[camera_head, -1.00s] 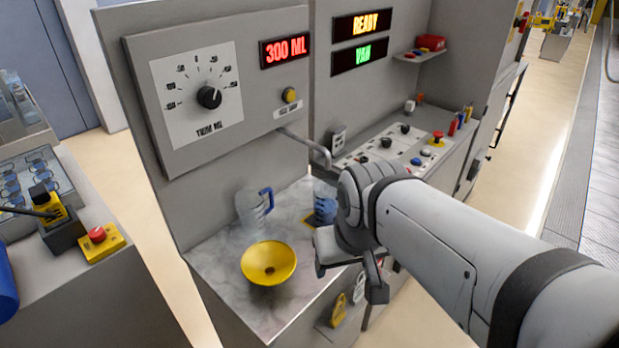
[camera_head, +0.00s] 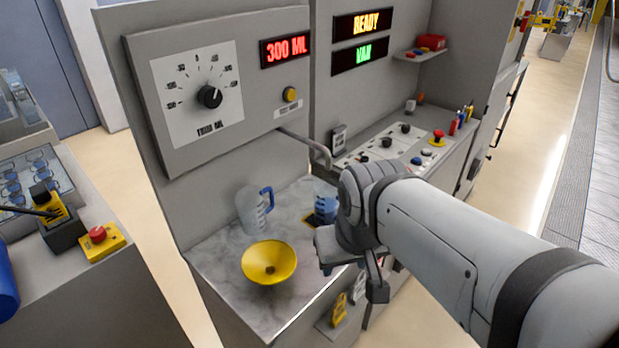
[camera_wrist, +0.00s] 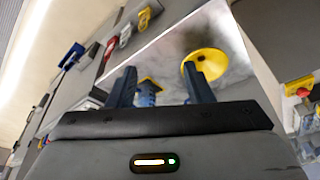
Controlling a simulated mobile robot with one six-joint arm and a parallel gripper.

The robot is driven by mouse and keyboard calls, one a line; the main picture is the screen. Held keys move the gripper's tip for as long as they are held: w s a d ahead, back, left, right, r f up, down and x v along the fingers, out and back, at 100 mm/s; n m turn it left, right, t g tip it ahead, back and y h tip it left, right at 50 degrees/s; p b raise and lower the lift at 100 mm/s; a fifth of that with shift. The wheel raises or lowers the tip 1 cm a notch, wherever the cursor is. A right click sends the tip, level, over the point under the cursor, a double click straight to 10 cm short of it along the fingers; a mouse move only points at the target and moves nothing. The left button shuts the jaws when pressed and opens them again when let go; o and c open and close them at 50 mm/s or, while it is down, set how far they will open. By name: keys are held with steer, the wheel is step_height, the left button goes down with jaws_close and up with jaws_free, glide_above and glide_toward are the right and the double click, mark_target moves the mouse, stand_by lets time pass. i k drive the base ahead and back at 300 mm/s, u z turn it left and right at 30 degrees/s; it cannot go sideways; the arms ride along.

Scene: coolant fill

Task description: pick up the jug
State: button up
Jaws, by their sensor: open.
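The jug (camera_head: 249,211) is clear with a blue handle. It stands upright on the marble-look counter (camera_head: 225,252) in the head view, behind the yellow funnel (camera_head: 270,262). I cannot make the jug out in the wrist view. My gripper (camera_head: 352,285) is to the right of the jug and funnel, over the front right of the counter, apart from both. In the wrist view its two dark fingers (camera_wrist: 160,88) stand apart with nothing held between them. The yellow funnel also shows there (camera_wrist: 207,64), beyond the right finger.
A blue item (camera_head: 325,209) stands on the counter between the jug and my arm. A spout (camera_head: 306,146) juts from the panel above. A dial panel reads 300 ML (camera_head: 285,50). Yellow tags (camera_head: 339,310) hang at the counter's front. A side bench (camera_head: 60,280) stands at left.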

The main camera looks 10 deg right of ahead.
mark_target(326, 199)
steer(key=z, duration=2.95)
steer(key=k, duration=1.35)
steer(key=u, duration=2.2)
steer(key=i, duration=0.5)
